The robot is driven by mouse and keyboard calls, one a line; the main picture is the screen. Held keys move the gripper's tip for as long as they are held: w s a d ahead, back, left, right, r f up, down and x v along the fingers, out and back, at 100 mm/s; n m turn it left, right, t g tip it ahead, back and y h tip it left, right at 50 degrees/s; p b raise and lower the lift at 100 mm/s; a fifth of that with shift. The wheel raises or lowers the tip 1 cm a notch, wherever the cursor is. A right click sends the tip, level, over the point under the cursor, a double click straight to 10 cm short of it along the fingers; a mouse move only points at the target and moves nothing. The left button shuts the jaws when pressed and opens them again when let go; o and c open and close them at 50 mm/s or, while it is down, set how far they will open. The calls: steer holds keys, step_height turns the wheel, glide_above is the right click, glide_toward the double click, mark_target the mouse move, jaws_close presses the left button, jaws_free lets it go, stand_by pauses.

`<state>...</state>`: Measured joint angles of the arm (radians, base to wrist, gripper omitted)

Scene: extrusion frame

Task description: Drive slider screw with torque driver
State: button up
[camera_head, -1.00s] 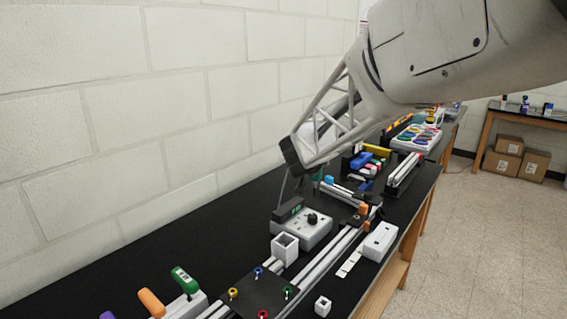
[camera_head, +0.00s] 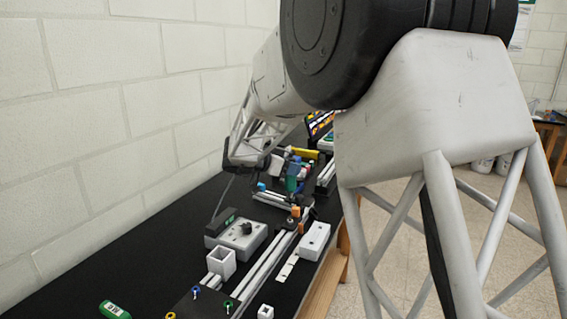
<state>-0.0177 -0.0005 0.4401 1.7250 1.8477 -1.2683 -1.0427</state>
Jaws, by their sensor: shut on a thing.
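My gripper (camera_head: 288,165) is at the end of the arm, over the far part of the bench. It is shut on an upright teal-and-green tool (camera_head: 293,178), which looks like the torque driver. The fingers are small and partly hidden. The tool's lower end points down toward orange parts (camera_head: 296,212) at the far end of the aluminium extrusion rails (camera_head: 262,262). I cannot tell whether its tip touches anything. The slider screw is too small to make out.
A grey box with a black knob (camera_head: 240,238) stands left of the rails, with a white square cup (camera_head: 222,262) nearer. A white block (camera_head: 314,241) stands right of the rails. My own arm hides the right side.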

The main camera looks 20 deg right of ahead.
mark_target(291, 178)
steer(key=shift+f, duration=0.2)
stand_by(0.5)
steer(key=shift+f, duration=3.55)
stand_by(1.2)
steer(key=shift+r, duration=0.2)
steer(key=shift+r, duration=1.5)
steer(key=shift+r, duration=1.4)
